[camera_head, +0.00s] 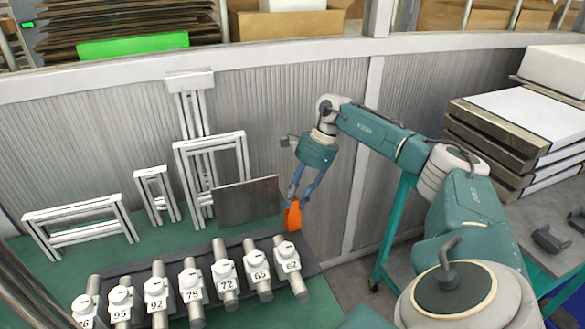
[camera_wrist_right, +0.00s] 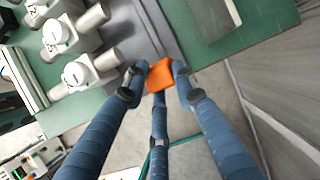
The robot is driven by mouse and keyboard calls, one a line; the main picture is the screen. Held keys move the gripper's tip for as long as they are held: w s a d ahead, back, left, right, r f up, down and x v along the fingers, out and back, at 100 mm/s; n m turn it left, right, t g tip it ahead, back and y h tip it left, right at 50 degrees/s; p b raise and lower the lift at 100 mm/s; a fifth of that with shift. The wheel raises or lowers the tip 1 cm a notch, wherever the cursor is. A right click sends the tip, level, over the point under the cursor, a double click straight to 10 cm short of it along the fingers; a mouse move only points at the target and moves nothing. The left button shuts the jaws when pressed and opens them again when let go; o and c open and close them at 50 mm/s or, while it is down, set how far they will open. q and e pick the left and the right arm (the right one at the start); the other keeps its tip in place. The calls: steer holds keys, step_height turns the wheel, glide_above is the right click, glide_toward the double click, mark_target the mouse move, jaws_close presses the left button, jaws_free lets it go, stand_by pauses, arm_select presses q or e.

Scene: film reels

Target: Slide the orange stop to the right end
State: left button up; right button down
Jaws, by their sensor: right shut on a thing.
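The orange stop (camera_head: 293,216) stands at the right part of the dark rail (camera_head: 306,262), behind the row of numbered cylinders. My right gripper (camera_head: 296,196) reaches down from above and is shut on the orange stop. In the right wrist view the orange stop (camera_wrist_right: 160,75) sits between the blue fingers of my right gripper (camera_wrist_right: 158,78), close to the end of the dark rail (camera_wrist_right: 150,28). The fingers hide part of the stop's sides. My left gripper is not in view.
Several numbered cylinders with white collars (camera_head: 286,250) lie in a row in front of the stop. A dark plate (camera_head: 247,202) leans behind it, with white frames (camera_head: 208,145) to the left. A grey ribbed wall (camera_head: 270,100) runs behind. Stacked boards (camera_head: 520,125) stand at the right.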

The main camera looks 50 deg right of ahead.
steer(key=c, duration=1.4)
jaws_free()
steer(key=shift+s+d, duration=0.1)
steer(key=shift+d, duration=0.15)
steer(key=v, duration=1.2)
steer(key=shift+s, duration=0.1)
